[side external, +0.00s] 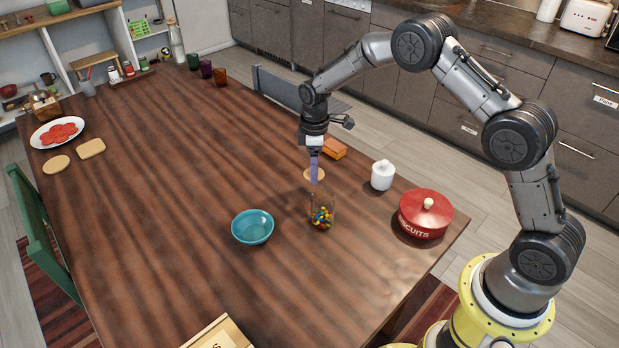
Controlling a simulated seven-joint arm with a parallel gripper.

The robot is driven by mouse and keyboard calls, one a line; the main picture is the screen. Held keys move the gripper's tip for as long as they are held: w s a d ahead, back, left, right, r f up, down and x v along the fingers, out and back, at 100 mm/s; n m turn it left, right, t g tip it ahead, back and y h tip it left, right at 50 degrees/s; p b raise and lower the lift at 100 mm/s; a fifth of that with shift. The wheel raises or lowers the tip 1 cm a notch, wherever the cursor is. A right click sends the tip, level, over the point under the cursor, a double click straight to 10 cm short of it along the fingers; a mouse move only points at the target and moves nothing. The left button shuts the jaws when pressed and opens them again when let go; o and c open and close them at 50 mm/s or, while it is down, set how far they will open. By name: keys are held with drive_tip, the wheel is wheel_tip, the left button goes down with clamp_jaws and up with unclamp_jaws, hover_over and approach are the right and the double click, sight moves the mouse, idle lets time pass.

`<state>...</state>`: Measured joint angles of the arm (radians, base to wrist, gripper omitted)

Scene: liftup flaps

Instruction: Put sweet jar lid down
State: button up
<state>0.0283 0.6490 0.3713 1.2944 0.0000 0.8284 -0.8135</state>
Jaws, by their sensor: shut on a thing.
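The sweet jar (321,211) is a clear glass with several coloured sweets in it, standing upright on the wooden table (180,190). The sweet jar lid (307,174) is a round tan disc just behind the jar in the picture. My gripper (314,180) points straight down with its purple fingers at the lid and is shut on it. The fingers hide part of the lid. I cannot tell whether the lid touches the table or is held slightly above it.
A teal bowl (252,227) stands left of the jar. An orange block (334,149), a white lidded pot (383,175) and a red biscuit tin (425,215) are nearby on the right. The table's middle left is clear.

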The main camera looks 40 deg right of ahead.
sight(309, 171)
drive_tip(key=shift+w+f, duration=0.9)
drive_tip(key=shift+f, duration=1.7)
drive_tip(key=shift+f, duration=0.1)
drive_tip(key=o, duration=1.3)
